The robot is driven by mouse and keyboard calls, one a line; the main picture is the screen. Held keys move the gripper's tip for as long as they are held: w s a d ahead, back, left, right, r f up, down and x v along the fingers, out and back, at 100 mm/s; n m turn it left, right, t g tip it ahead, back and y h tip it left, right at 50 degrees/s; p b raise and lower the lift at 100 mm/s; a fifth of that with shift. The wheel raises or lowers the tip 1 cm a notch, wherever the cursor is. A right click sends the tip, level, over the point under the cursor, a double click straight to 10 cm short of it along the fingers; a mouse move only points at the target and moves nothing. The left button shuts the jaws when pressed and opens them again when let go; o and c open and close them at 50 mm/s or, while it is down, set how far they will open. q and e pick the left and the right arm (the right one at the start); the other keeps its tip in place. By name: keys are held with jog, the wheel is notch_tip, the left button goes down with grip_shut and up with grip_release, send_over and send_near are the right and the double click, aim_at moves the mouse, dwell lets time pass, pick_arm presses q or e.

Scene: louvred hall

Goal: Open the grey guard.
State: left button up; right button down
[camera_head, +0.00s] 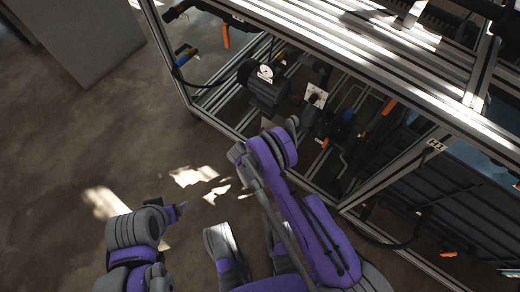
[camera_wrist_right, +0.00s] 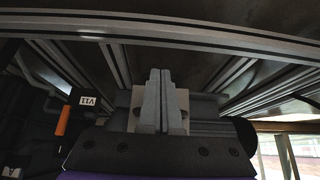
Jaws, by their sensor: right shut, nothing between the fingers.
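My right gripper (camera_wrist_right: 160,95) is shut and empty in the right wrist view, its two grey fingers together. Just behind the fingers are a pale plate and a grey, rounded body (camera_wrist_right: 205,106); it may be the grey guard, but I cannot tell for sure, nor whether they touch. In the head view my purple right arm reaches up to the metal frame (camera_head: 207,112); its fingers are not clear there. Inside the frame are a dark motor-like unit (camera_head: 265,88) and a small pale plate (camera_head: 316,95). My left gripper (camera_head: 180,210) is low at the left, over the floor, its opening unclear.
Metal frame bars run over the right gripper. In the right wrist view a tag reading V11 (camera_wrist_right: 88,101) and an orange handle (camera_wrist_right: 63,120) are at the left. Another orange handle (camera_head: 388,107) is in the frame. Bare floor (camera_head: 90,140) lies left of the frame.

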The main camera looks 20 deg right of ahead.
jog(key=w+d+f+m, duration=0.1)
jog(key=d+m, duration=0.1)
jog(key=m, duration=1)
jog(key=w+d+f+m+t+h, duration=0.1)
jog(key=d+m, duration=0.1)
jog(key=m, duration=1)
jog(key=w+d+f+m+h+b, duration=0.1)
jog(key=w+d+f+m, duration=0.1)
jog(key=m, duration=1)
jog(key=shift+w+d+f, duration=0.1)
jog(key=shift+d, duration=0.2)
